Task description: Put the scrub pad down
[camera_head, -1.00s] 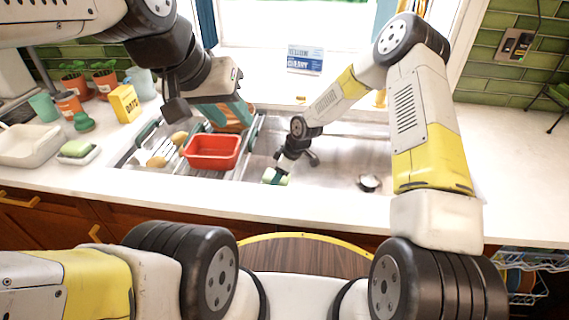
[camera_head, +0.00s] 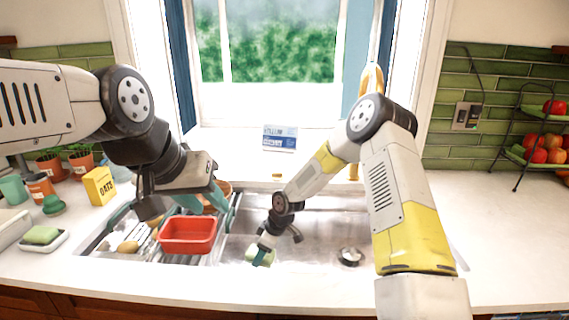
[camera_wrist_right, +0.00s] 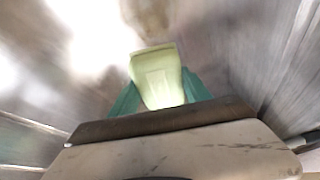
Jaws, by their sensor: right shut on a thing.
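The scrub pad (camera_wrist_right: 158,75) is a pale yellow-green block between the teal fingers of my right gripper (camera_wrist_right: 160,95) in the right wrist view. My right gripper is shut on it. In the head view my right gripper (camera_head: 262,246) points down into the sink basin (camera_head: 310,225), and the pad (camera_head: 259,258) shows small at its tips. I cannot tell whether the pad touches the basin floor. My left gripper (camera_head: 202,198) is over the back of the red tub (camera_head: 188,236); its fingertips are partly hidden, so its opening is unclear.
A dish rack (camera_head: 226,224) holds the red tub at the sink's left. A green sponge (camera_head: 40,235) lies on a white dish (camera_head: 45,245) on the left counter. The drain (camera_head: 350,257) is right of my right gripper. The right counter (camera_head: 510,240) is largely clear.

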